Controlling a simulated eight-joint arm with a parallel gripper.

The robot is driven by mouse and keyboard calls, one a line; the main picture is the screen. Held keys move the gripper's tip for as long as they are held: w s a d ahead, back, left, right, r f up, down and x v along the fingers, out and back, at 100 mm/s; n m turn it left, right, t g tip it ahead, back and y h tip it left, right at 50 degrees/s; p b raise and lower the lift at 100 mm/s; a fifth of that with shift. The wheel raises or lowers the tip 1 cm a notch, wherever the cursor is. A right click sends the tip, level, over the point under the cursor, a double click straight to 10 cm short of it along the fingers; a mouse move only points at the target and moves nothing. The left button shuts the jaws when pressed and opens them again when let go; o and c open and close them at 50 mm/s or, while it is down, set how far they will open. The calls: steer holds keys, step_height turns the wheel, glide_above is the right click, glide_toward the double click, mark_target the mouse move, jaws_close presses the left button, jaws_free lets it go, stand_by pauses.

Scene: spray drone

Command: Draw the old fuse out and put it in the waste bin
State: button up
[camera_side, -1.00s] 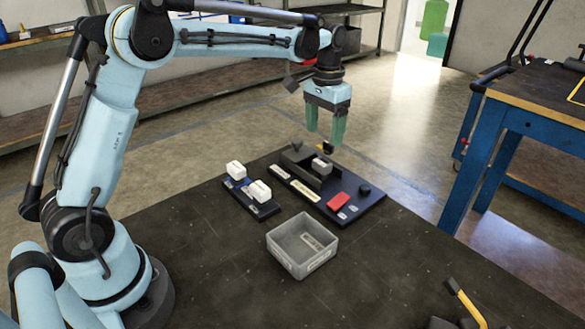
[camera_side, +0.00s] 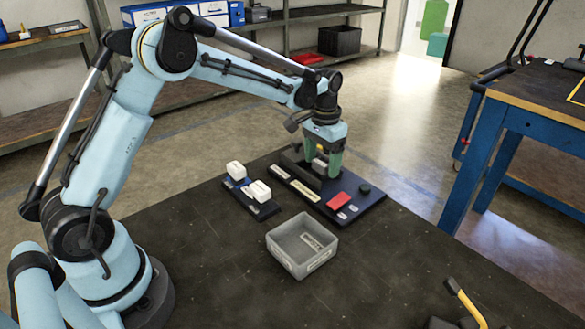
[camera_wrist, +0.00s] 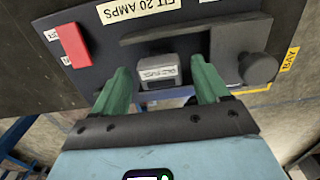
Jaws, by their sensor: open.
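The old fuse, a grey-white block (camera_wrist: 158,72), sits in the dark fuse panel (camera_wrist: 100,45) beside a raised black wall. In the side view it shows only partly (camera_side: 320,163). My gripper (camera_wrist: 160,68) is open, with one green finger on each side of the fuse and gaps visible in the wrist view. In the side view my gripper (camera_side: 322,166) is low over the panel. Whether a finger touches the fuse I cannot tell. The waste bin, a grey open box (camera_side: 287,259), stands in front of the panel with a label inside and no fuse visible.
A small dark rack with white blocks (camera_side: 259,190) stands left of the panel. The panel also bears a red block (camera_side: 339,201), a round black knob (camera_wrist: 258,68) and a label reading "FIT 20 AMPS" (camera_wrist: 140,8). The front tabletop (camera_side: 225,285) is mostly clear.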

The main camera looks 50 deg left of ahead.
mark_target(322, 162)
stand_by(0.9)
jaws_close()
steer(key=shift+r, duration=2.95)
